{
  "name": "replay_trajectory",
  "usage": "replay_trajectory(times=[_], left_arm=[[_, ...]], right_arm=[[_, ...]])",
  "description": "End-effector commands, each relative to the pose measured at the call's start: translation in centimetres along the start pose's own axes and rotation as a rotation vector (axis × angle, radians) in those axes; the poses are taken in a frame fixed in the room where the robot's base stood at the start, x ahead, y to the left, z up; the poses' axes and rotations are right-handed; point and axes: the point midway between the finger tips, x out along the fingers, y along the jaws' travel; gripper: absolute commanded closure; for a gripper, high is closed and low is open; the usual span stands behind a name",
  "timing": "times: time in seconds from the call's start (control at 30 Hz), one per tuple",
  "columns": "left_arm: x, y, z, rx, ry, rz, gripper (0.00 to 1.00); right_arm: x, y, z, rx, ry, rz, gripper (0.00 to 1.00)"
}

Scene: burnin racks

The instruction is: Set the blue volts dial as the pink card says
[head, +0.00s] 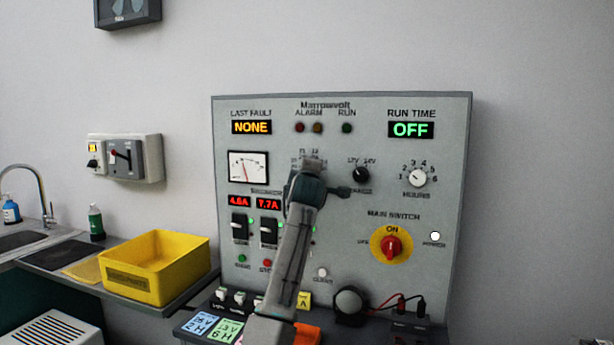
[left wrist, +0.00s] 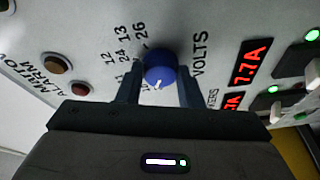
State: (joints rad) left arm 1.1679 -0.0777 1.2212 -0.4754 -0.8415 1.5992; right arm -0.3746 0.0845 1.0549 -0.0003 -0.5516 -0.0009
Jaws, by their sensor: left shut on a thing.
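The blue volts dial (left wrist: 160,68) shows in the left wrist view, with a white pointer mark at its lower edge in that picture. Numbers such as 12, 24, 13 and 26 are printed to its left and upper left. My left gripper (left wrist: 158,88) has a finger on each side of the dial and is shut on it. In the head view my left gripper (head: 308,186) covers the dial on the grey panel (head: 340,113). The pink card (head: 249,338) is mostly hidden behind my arm at the bottom, its writing unreadable. My right gripper is not in view.
A blue card (head: 198,324) and a green card (head: 228,331) lie on the ledge. The panel also bears a range knob (head: 361,174), an hours knob (head: 417,177) and a red main switch (head: 391,246). A yellow bin (head: 155,268) stands at left.

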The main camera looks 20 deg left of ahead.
Motion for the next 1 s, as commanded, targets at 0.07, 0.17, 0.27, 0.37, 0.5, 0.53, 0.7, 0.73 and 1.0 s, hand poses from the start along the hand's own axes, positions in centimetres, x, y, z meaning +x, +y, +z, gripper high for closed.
replay_trajectory(times=[0.07, 0.17, 0.27, 0.37, 0.5, 0.53, 0.7, 0.73, 1.0], left_arm=[[0.00, 0.03, 0.03, -0.026, -0.002, -0.010, 0.90], [0.01, 0.05, 0.03, -0.050, -0.004, -0.016, 0.90], [0.01, 0.05, 0.03, -0.063, -0.005, -0.021, 0.90], [0.01, 0.04, 0.03, -0.070, -0.005, -0.023, 0.90], [0.01, 0.03, 0.03, -0.072, -0.006, -0.023, 0.90], [0.01, 0.03, 0.03, -0.072, -0.006, -0.023, 0.90], [0.01, 0.04, 0.03, -0.072, -0.006, -0.023, 0.90], [0.01, 0.04, 0.03, -0.072, -0.006, -0.023, 0.63], [0.01, 0.05, 0.01, -0.071, -0.005, -0.023, 0.45]], right_arm=[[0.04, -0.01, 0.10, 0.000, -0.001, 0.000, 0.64], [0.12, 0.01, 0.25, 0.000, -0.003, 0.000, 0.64], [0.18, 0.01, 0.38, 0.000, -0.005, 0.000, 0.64], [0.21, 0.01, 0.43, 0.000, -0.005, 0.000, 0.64], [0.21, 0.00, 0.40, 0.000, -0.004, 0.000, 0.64], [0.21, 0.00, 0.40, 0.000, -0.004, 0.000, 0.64], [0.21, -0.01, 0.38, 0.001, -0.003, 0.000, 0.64], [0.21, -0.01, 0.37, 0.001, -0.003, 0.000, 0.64], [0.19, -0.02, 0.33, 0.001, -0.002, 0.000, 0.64]])
